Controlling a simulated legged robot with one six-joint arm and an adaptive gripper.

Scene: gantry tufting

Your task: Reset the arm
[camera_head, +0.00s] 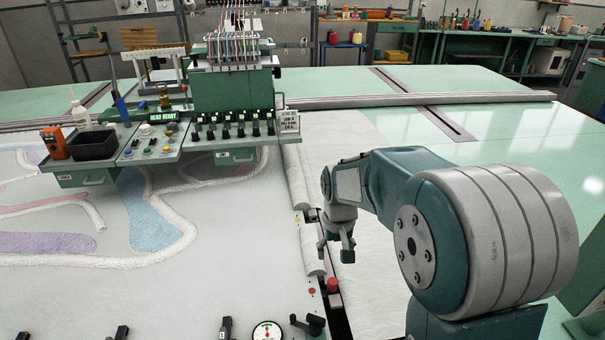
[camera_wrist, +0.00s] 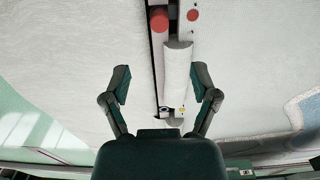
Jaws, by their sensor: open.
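My arm reaches out over the table from the right side of the head view. My gripper (camera_head: 336,248) hangs downward over the strip between the tufted cloth (camera_head: 215,285) and the white sheet on the right. In the wrist view my gripper (camera_wrist: 161,82) is open, its two fingers spread wide with nothing between them touching. A white roll-like cover (camera_wrist: 178,70) lies on the rail below and between the fingers. The fingers look apart from it. A red button (camera_wrist: 158,20) shows beyond the fingertips, and it also shows in the head view (camera_head: 334,286).
The green tufting head (camera_head: 234,92) with several thread lines stands over the cloth at the back. A control panel (camera_head: 160,139) and a black bin (camera_head: 93,144) sit left of it. A dial gauge (camera_head: 267,331) and clamps line the front edge. The green table at right is mostly clear.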

